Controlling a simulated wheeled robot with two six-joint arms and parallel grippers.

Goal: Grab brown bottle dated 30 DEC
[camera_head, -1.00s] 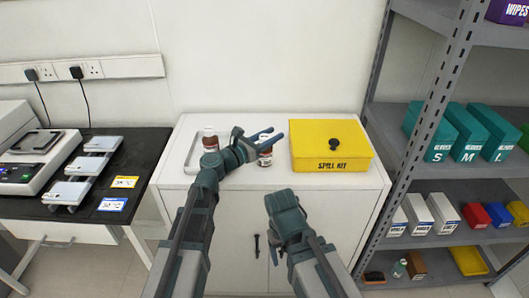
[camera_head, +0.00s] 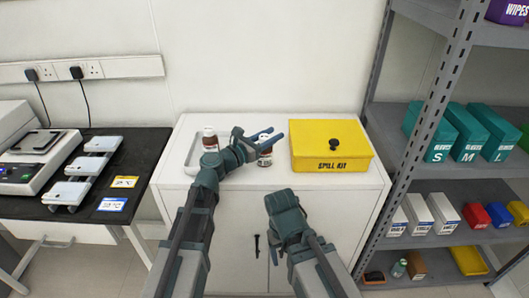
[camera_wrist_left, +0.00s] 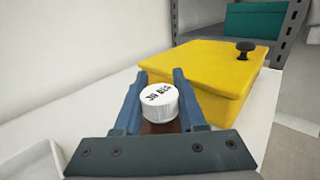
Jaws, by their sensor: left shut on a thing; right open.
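A brown bottle with a white cap (camera_head: 265,158) stands on the white cabinet top, just left of the yellow box. My left gripper (camera_head: 262,141) is shut on it, one finger on each side. In the left wrist view the white cap (camera_wrist_left: 159,101) sits between the two blue fingers, and its black print appears to read 30 DEC. The cap hides most of the brown body there. A second brown bottle (camera_head: 210,139) with a white cap stands to the left, at the white tray. My right gripper (camera_head: 283,200) is open and empty, low in front of the cabinet.
The yellow spill kit box (camera_head: 331,152) with a black knob stands close to the right of the held bottle. A white tray (camera_head: 188,163) lies at the left of the cabinet top. A grey shelf rack (camera_head: 408,160) stands at the right, a black bench (camera_head: 125,165) at the left.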

